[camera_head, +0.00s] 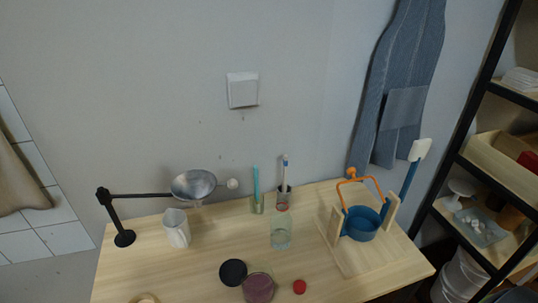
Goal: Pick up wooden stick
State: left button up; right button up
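I cannot pick out a plain wooden stick for certain in the head view. A teal stick-like tool (256,182) stands upright in a small greenish glass (257,205) at the back of the wooden table (200,262). A brush-like tool (285,166) with a blue and white upper end stands in a dark cup (284,198) beside it. A light wooden stand (391,212) has short posts around a blue pot (361,223) with an orange handle. Neither of my grippers is in view.
A metal bowl (193,184) hangs on a black arm stand (122,236) at the left. A white pitcher (176,228), glass jar (281,232), black disc (233,272), dark red round dish (258,288) and red cap (299,287) stand on the table. A black-framed shelf (463,160) is right.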

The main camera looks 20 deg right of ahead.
aim_at(285, 159)
jog(key=i+l+z, duration=0.15)
jog(key=z, duration=0.25)
jog(key=i+l+z, duration=0.2)
jog(key=z, duration=0.2)
